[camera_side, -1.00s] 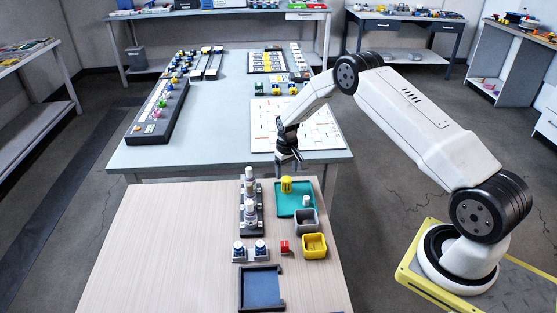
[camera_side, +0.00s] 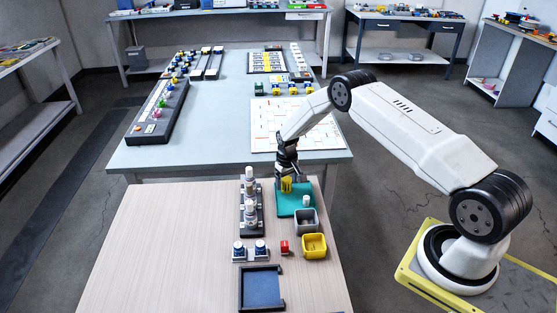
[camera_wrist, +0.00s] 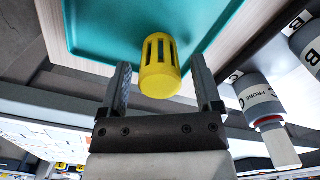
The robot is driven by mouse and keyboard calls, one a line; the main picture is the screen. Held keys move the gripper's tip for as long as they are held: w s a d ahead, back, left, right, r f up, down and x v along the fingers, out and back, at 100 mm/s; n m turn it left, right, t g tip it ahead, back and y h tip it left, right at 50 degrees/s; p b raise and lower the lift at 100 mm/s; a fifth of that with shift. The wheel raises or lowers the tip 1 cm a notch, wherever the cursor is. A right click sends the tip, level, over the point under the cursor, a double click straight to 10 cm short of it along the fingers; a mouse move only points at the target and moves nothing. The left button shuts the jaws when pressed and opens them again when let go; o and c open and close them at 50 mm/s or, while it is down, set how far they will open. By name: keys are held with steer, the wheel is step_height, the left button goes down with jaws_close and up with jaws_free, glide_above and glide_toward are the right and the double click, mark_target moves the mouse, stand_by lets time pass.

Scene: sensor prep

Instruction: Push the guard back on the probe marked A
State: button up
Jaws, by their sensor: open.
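The yellow slotted guard (camera_side: 287,187) stands on the teal tray (camera_side: 285,208); it also shows in the wrist view (camera_wrist: 160,75). My gripper (camera_wrist: 161,64) is open, with one finger on each side of the guard and a visible gap at both sides. In the side view my gripper (camera_side: 287,176) is low over the tray's far left part. White and grey probes (camera_side: 250,190) sit in a dark rack (camera_side: 243,232) left of the tray. In the wrist view one probe (camera_wrist: 262,105) reads "PROBE" with a C, and another (camera_wrist: 306,45) shows B. I cannot read an A.
A white piece (camera_side: 306,201) is on the tray's right side. A grey bin (camera_side: 306,228) and a yellow bin (camera_side: 314,252) stand nearer. A red block (camera_side: 284,247), two blue-and-white items (camera_side: 260,247) and a dark-framed blue tray (camera_side: 261,287) are at the front. The table's left side is clear.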

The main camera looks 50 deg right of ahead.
steer(key=c, duration=0.8)
steer(key=shift+r, duration=0.1)
steer(key=shift+c, duration=0.2)
steer(key=shift+r, duration=0.1)
steer(key=shift+r, duration=2.35)
